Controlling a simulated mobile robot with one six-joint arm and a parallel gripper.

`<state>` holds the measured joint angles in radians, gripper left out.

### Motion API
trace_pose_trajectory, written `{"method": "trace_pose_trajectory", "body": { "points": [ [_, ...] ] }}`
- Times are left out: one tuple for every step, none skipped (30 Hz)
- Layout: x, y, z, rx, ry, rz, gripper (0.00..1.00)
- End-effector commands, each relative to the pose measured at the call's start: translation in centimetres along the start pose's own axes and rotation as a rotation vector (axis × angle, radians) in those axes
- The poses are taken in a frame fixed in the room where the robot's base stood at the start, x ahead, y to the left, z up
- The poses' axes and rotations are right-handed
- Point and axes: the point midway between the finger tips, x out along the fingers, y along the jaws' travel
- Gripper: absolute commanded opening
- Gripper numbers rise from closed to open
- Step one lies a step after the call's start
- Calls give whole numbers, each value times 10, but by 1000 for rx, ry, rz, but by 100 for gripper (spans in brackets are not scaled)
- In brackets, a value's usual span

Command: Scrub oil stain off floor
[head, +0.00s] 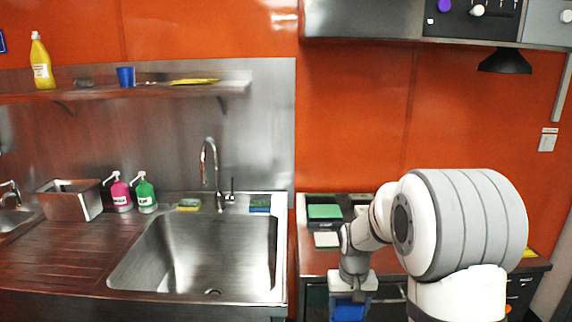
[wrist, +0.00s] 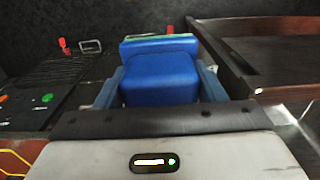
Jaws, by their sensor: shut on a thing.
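My gripper (head: 352,288) points down in front of the counter, right of the sink. It is shut on a blue block (head: 348,310), which looks like a scrubber. In the wrist view the blue block (wrist: 160,78) sits between the two blue-grey fingers of my gripper (wrist: 160,92). A second blue part with a green edge (wrist: 158,43) shows just beyond it; I cannot tell whether the two are joined. No oil stain can be made out in either view, and the head view does not show the floor.
A steel sink (head: 195,255) is at the left, with a yellow-green sponge (head: 188,204) and a blue-green sponge (head: 260,204) on its back rim. Pink (head: 121,193) and green (head: 145,193) soap bottles stand beside it. Dark trays (head: 338,206) lie on the right counter (head: 312,260).

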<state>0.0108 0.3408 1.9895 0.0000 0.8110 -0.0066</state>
Motion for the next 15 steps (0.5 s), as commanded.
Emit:
{"method": "trace_pose_trajectory", "body": {
  "points": [
    [14, 0, 0, 0, -7, 0, 35],
    [23, 0, 0, 0, -7, 0, 35],
    [34, 0, -1, 0, -7, 0, 35],
    [44, 0, -1, 0, -8, 0, 35],
    [53, 0, -1, 0, -8, 0, 35],
    [66, 0, 0, 0, -9, 0, 35],
    [76, 0, 0, 0, -9, 0, 35],
    [86, 0, 1, 0, -9, 0, 35],
    [98, 0, 2, 0, -8, 0, 35],
    [105, 0, 3, 0, -7, 0, 35],
    [112, 0, 4, 0, -7, 0, 35],
    [120, 0, 4, 0, -5, 0, 35],
    [125, 0, 5, -1, -5, 0, 35],
    [128, 0, 6, -1, -4, 0, 35],
    [132, -1, 6, -1, -2, 0, 35]
  ]
}}
